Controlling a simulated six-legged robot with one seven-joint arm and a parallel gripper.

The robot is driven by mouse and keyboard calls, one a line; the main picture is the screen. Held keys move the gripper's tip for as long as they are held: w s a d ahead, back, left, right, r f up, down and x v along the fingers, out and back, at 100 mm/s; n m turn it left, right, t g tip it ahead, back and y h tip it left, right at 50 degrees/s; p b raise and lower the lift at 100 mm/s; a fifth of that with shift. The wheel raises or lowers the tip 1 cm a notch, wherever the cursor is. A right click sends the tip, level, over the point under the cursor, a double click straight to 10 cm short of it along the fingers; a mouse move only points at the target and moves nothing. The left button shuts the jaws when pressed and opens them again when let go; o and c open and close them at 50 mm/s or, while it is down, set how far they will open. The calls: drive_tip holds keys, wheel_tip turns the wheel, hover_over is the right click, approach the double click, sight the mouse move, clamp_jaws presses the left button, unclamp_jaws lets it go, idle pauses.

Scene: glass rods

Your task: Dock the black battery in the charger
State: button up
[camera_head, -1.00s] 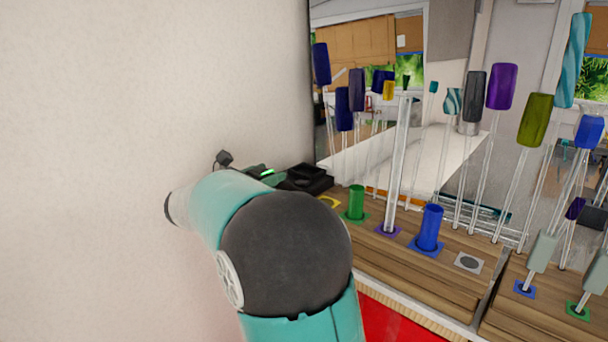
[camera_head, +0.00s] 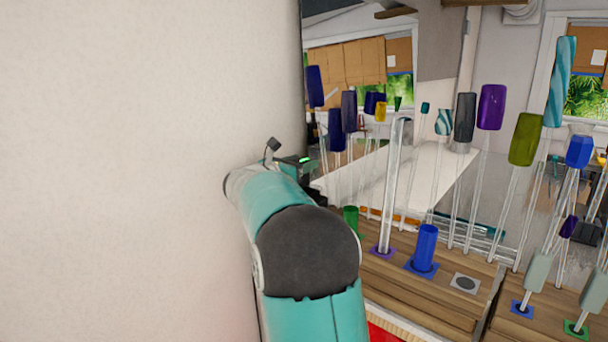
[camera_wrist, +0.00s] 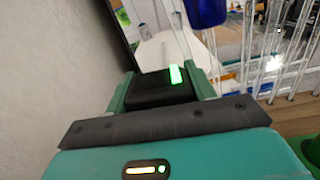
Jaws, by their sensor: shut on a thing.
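The black battery (camera_wrist: 160,91) is between the two green fingers of my gripper (camera_wrist: 163,88) in the wrist view. The gripper is shut on it. A lit green strip shows on the battery's top right. In the head view, the battery's green light (camera_head: 305,160) shows just past the end of my arm, close to the wall and the mirror edge. My arm hides most of the gripper (camera_head: 292,170) there. I cannot make out the charger now; my arm covers that corner of the shelf.
A wooden shelf (camera_head: 395,285) runs to the right. It carries a green holder (camera_head: 350,219), a blue holder (camera_head: 427,245) and several tall glass rods with coloured ends. A mirror (camera_head: 400,150) stands behind them. The plain wall (camera_head: 120,170) is close on the left.

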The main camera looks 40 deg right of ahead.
drive_tip(key=shift+d, duration=0.65)
drive_tip(key=f, duration=0.3)
drive_tip(key=shift+w+d+f, duration=0.15)
drive_tip(key=shift+d, duration=0.05)
drive_tip(key=shift+f, duration=0.2)
drive_tip(key=o, duration=1.3)
